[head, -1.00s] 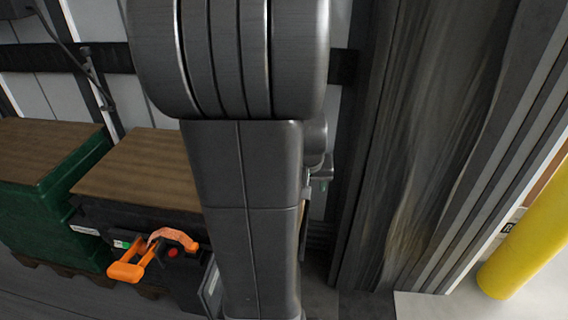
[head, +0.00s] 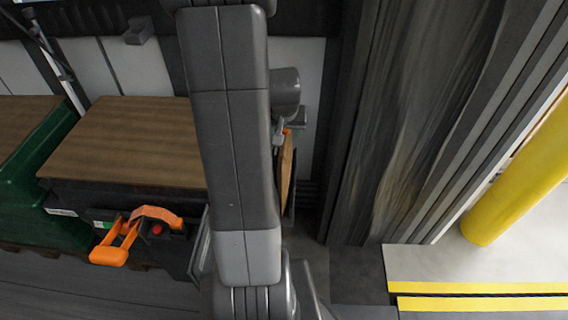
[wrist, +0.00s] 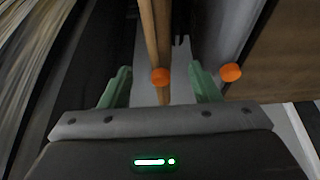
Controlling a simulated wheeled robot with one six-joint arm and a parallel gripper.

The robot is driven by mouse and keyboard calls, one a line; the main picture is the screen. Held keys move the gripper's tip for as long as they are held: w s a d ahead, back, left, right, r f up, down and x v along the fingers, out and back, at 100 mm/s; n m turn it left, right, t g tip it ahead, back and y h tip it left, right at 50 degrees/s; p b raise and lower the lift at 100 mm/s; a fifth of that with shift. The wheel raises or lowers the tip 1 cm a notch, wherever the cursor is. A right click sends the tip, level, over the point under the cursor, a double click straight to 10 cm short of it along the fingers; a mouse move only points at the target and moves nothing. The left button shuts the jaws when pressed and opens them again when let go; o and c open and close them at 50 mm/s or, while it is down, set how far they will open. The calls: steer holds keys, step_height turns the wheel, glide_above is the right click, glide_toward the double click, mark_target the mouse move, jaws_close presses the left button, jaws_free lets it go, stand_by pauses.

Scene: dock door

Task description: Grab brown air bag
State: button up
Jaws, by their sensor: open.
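The brown air bag (head: 287,172) is a thin tan upright sheet, mostly hidden behind my arm in the head view. In the wrist view the bag (wrist: 154,35) shows edge-on as a tan strip, with an orange cap (wrist: 160,76) at its near end. My gripper (wrist: 161,74) is open, with one green finger on each side of the cap and visible gaps to both. A second orange cap (wrist: 231,72) is outside the right finger. In the head view the fingers are mostly hidden behind my arm.
A wooden-topped dark load (head: 130,145) stands left, beside a green crate (head: 40,170). An orange-handled device (head: 125,238) with a red button is in front. A dark curtain (head: 400,120) and a yellow post (head: 515,190) are right. Floor is clear near the yellow stripes (head: 470,288).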

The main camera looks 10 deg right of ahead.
steer(key=shift+w+b+x, duration=0.15)
steer(key=shift+b+x, duration=0.05)
steer(key=shift+x, duration=1.15)
steer(key=shift+w+b+x, duration=0.15)
steer(key=shift+x, duration=1.25)
steer(key=shift+r, duration=0.2)
jaws_close()
